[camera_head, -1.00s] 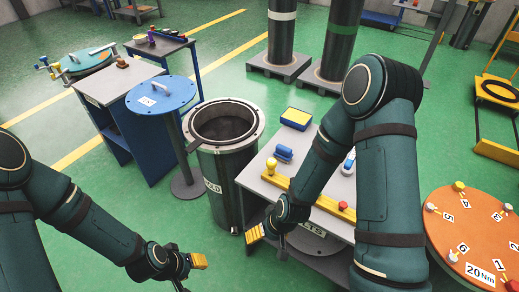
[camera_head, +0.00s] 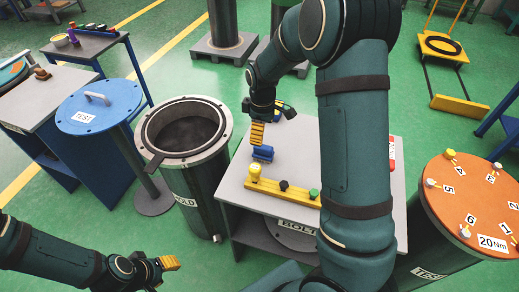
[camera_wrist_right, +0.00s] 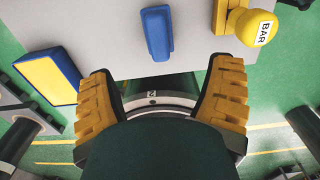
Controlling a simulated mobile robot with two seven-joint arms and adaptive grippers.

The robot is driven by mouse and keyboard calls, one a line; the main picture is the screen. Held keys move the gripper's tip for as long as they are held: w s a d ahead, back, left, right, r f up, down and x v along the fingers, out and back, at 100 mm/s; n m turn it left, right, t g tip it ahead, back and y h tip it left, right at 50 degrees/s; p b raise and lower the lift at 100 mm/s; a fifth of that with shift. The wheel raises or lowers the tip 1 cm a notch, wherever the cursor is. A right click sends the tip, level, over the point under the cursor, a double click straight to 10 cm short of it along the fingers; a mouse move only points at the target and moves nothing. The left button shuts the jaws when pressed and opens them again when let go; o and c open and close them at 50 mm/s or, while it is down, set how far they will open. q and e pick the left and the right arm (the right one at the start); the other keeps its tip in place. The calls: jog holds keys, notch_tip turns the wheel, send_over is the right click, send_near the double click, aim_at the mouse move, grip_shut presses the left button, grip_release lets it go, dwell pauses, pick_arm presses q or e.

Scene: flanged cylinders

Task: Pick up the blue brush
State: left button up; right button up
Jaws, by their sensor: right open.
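The blue brush (camera_head: 262,153) lies on the grey worktable (camera_head: 232,190), near its far left side. In the right wrist view the brush (camera_wrist_right: 157,32) lies ahead of the fingers, near the table edge, apart from both. My right gripper (camera_head: 257,134) is over the far edge of the table, just behind the brush in the head view. In the wrist view its yellow fingers (camera_wrist_right: 165,68) are spread wide with nothing between them. My left gripper (camera_head: 170,263) is low at the front left, away from the table; its finger gap is not clear.
A yellow bar (camera_head: 285,193) with knobs lies in front of the brush; its round yellow BAR knob (camera_wrist_right: 254,27) is right of the brush. A yellow-and-blue block (camera_wrist_right: 48,75) is left of it. An open flanged cylinder (camera_head: 222,150) stands close to the table's left.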

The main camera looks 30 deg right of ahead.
aim_at(262, 147)
jog(key=f, duration=0.3)
jog(key=f+b, duration=0.1)
jog(key=f, duration=0.3)
jog(key=shift+s, duration=0.2)
jog(key=f+b, duration=0.1)
jog(key=f, duration=0.1)
jog(key=f+b, duration=0.1)
jog(key=f, duration=0.2)
jog(key=shift+w+d, duration=0.1)
jog(key=shift+d, duration=0.1)
jog(key=c, duration=1.4)
